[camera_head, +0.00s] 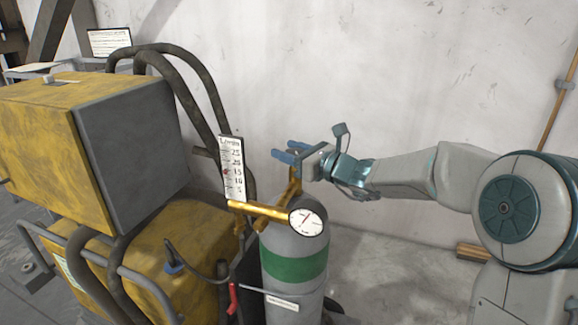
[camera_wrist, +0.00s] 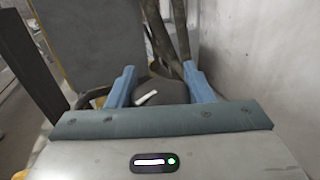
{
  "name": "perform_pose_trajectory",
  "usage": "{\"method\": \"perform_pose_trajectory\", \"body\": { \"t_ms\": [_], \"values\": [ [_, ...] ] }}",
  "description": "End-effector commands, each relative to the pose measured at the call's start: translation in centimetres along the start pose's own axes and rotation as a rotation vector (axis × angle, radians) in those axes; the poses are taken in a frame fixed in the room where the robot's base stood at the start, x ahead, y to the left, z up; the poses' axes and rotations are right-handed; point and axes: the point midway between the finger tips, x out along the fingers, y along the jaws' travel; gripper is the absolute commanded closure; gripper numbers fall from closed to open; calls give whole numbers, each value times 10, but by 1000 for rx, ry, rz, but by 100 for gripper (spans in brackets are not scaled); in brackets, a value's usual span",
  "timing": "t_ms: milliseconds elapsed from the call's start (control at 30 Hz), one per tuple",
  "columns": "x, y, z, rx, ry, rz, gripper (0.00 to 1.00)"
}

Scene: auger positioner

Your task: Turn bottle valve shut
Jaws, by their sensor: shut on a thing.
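The gas bottle (camera_head: 294,255) is grey with a green band and stands upright in the head view. A brass valve stem (camera_head: 294,186) rises from its top. My gripper (camera_head: 285,154) is at the top of this stem, with its blue fingers pointing left. In the wrist view my gripper (camera_wrist: 160,78) has its two blue fingers on either side of a dark round valve knob (camera_wrist: 165,90) with a white mark. It is shut on this knob. In the head view the fingers and gripper body largely hide the knob.
A brass regulator arm (camera_head: 258,209) carries a round gauge (camera_head: 306,222) and a white flow scale (camera_head: 231,168) just left of the bottle. A yellow and grey machine (camera_head: 90,150) with dark hoses (camera_head: 200,80) fills the left. A bare wall stands behind.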

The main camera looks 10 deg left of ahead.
Motion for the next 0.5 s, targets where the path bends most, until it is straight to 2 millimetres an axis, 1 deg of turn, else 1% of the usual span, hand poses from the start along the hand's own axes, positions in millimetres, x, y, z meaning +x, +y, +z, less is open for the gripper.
{"method": "perform_pose_trajectory", "body": {
  "t_ms": [33,500],
  "values": [
    [0,1,-7,-5,-1,-30,76],
    [0,-3,-5,-3,-3,-262,76]
  ]
}}
